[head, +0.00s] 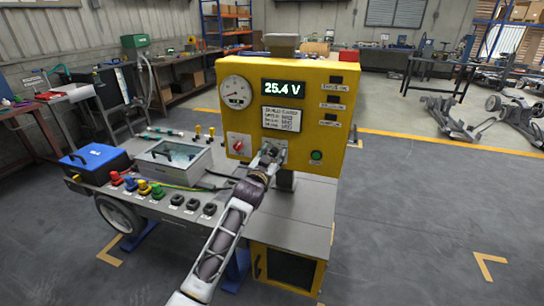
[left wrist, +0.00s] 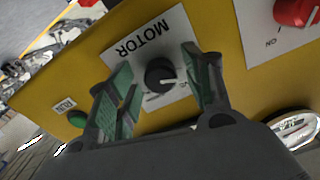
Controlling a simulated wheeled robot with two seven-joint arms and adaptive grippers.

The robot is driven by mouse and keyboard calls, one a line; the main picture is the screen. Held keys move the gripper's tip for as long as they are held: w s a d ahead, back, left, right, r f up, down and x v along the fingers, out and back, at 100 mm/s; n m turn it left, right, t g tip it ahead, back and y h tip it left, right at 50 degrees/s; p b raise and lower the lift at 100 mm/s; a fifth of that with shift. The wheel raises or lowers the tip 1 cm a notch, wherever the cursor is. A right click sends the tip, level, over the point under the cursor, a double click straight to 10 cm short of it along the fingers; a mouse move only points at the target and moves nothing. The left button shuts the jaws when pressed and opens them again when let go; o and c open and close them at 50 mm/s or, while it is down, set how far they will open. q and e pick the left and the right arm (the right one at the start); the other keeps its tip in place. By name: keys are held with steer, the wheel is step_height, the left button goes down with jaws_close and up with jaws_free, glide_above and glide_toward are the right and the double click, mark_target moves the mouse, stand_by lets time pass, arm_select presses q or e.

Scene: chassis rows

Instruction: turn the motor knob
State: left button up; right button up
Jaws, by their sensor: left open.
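The motor knob (left wrist: 159,76) is round and black with a pale pointer mark. It sits on a white plate (left wrist: 133,47) lettered MOTOR on the yellow panel. My left gripper (left wrist: 156,78) is open, with one green-padded finger on each side of the knob; gaps show between the pads and the knob, and I cannot tell how near the tips are to the panel. In the head view my left gripper (head: 269,156) is in front of the yellow panel (head: 342,108) and hides the knob there. My right gripper is not in view.
A red switch (head: 238,146) is left of the gripper and a green button (head: 316,155) right of it. The display (head: 283,89) reads 25.4 V. A blue box (head: 95,159), a grey tray (head: 173,177) and several coloured terminals are on the left bench.

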arm_select(q)
steer(key=shift+c, duration=0.9)
steer(key=c, duration=0.9)
